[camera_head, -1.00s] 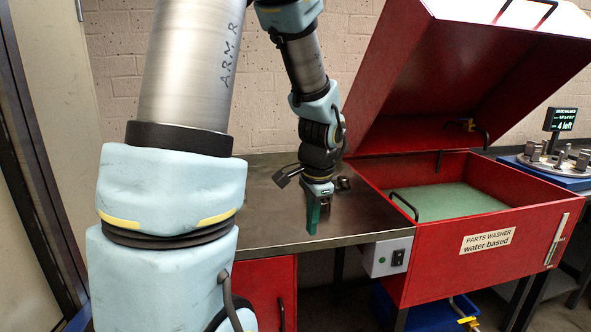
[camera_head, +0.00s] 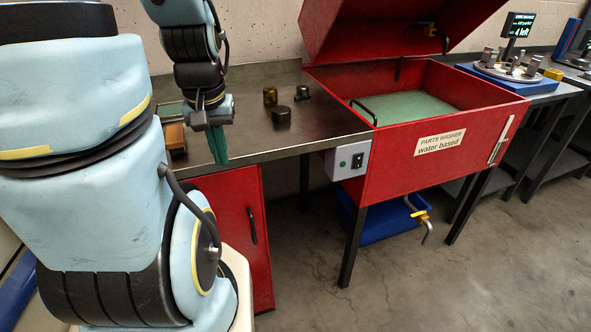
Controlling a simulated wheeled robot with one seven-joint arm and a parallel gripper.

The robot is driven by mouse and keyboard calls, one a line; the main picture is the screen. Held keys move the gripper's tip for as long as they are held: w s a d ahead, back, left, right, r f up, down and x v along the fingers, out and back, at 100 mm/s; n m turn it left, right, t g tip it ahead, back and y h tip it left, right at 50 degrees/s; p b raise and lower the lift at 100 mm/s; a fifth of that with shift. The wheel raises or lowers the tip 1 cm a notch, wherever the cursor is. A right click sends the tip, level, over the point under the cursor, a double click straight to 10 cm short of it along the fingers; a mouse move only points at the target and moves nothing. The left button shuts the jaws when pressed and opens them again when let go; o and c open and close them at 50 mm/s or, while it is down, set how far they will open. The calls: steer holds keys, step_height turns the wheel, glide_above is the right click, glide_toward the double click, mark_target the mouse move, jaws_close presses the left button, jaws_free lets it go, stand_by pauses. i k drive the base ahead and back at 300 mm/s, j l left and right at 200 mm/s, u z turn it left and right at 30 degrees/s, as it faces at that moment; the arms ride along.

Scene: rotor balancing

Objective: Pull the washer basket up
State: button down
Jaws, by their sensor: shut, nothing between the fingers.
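The red parts washer (camera_head: 440,140) stands right of the bench with its lid (camera_head: 400,25) raised. Inside is a flat green surface (camera_head: 405,106); I cannot tell whether it is liquid or the basket's floor. A black bar handle (camera_head: 364,110) stands at the left inside edge of the tub and looks like the basket's handle. The rest of the basket is hidden. My gripper (camera_head: 218,150) points down near the bench's front edge, well left of the handle. Its green fingers are shut and hold nothing.
Several small dark and brass cylinders (camera_head: 281,114) stand on the metal bench (camera_head: 325,128) between my gripper and the washer. A wooden block (camera_head: 175,136) lies left of my gripper. A switch box (camera_head: 348,161) sits at the washer's left front. A blue bin (camera_head: 385,218) is below.

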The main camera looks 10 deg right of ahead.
mark_target(372, 115)
steer(key=l+u, duration=0.15)
steer(key=u, duration=0.3)
steer(key=l+u, duration=0.2)
steer(key=u, duration=0.2)
steer(key=l+u, duration=0.15)
steer(key=u, duration=0.3)
steer(key=k+l+u, duration=0.3)
steer(key=l, duration=0.35)
steer(key=k+l+u, duration=0.3)
steer(key=l, duration=0.3)
steer(key=k+l+u, duration=0.3)
steer(key=k+l, duration=0.15)
steer(key=k+l+u, duration=0.1)
steer(key=k+l, duration=1.7)
